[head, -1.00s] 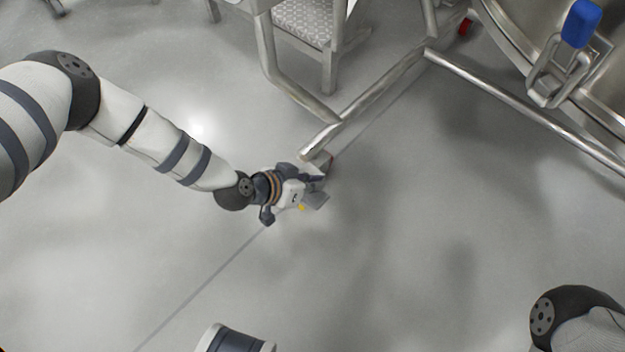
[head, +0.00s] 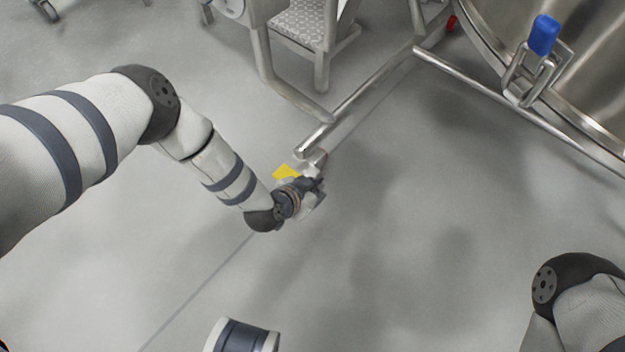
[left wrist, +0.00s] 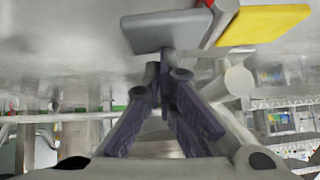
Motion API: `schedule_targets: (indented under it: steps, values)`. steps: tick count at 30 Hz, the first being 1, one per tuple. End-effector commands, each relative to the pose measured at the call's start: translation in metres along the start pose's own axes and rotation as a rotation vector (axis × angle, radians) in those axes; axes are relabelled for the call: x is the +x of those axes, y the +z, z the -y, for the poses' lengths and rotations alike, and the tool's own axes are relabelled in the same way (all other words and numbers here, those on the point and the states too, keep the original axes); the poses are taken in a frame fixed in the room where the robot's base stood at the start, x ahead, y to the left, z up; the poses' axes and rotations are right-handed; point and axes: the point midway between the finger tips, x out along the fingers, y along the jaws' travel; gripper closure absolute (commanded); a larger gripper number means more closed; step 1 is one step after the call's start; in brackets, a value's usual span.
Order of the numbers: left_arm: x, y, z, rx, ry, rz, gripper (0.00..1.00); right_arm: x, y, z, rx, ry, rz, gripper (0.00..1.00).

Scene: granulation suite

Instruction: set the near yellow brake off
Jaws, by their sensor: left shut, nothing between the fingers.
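The near yellow brake (head: 286,172) is a flat yellow pedal at the near end of the steel frame's leg, low by the floor. It also shows at the top right of the left wrist view (left wrist: 265,25). My left gripper (head: 316,176) is beside it, to its right in the head view, and partly covers the caster. In the left wrist view the left gripper's fingers (left wrist: 168,75) are shut and empty. Their tips are close to a flat grey plate (left wrist: 160,32) left of the yellow pedal; whether they touch is unclear. My right gripper is out of view.
The steel frame leg (head: 365,98) runs up and right from the brake. A large steel vessel (head: 592,70) with a blue-handled clamp (head: 544,36) stands at upper right. The floor in the middle is clear.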

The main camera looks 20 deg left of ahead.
Motion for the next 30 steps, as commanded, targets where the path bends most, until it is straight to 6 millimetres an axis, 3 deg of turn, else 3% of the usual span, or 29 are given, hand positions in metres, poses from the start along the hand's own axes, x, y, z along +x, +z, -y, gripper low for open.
schedule_targets:
  steps: [7, 30]
  values:
    - [0.006, 0.006, -0.008, 0.108, -0.104, 0.001, 1.0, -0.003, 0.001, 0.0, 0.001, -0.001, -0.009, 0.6]
    - [0.01, 0.011, -0.01, 0.102, -0.102, 0.001, 1.0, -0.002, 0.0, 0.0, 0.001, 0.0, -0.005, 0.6]
